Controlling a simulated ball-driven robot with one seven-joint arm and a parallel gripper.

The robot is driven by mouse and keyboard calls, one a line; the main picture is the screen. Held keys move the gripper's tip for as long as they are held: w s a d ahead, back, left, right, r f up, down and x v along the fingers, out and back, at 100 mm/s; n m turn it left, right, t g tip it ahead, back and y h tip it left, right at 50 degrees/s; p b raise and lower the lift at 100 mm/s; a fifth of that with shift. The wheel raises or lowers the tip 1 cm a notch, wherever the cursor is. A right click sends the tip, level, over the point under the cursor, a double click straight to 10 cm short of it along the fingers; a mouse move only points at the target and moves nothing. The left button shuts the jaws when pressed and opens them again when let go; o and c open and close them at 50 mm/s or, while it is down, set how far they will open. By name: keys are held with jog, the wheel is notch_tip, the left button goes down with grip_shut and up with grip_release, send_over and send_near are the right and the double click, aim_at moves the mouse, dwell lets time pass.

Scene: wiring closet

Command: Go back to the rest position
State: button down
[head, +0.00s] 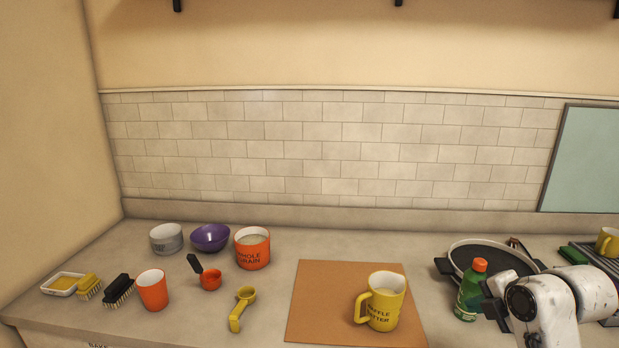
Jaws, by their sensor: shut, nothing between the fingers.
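My white arm (548,308) is folded at the lower right, over the counter. My gripper (492,308) shows only as a small dark shape at the arm's left side, close to the green bottle in the picture. It is shut and holds nothing. Its fingertips are hard to make out, and I cannot tell whether it touches the bottle.
The green bottle (469,293) with an orange cap and a dark round pan (485,258) are close by the arm. A yellow mug (383,302) stands on a brown board (318,300). Bowls, cups, scoops and brushes stand at left. The air above the counter is free.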

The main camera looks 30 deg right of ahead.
jog(key=s+a+f+m+g+y, duration=0.25)
jog(key=a+f+m, duration=0.25)
jog(key=a+f, duration=0.45)
jog(key=s+a+f+m+g+y, duration=0.1)
jog(key=s+a+f+m, duration=0.35)
jog(key=a, duration=0.75)
jog(key=s+a+f+m+g, duration=0.2)
jog(key=s+f+m, duration=0.2)
jog(key=s, duration=0.3)
jog(key=s+a+f+m+g+h, duration=0.1)
jog(key=s+a+f+m+g, duration=0.1)
jog(key=s+f+m, duration=0.2)
jog(key=s+f, duration=0.1)
jog(key=s, duration=0.2)
jog(key=shift+f+b, duration=0.25)
jog(key=shift+b, duration=0.15)
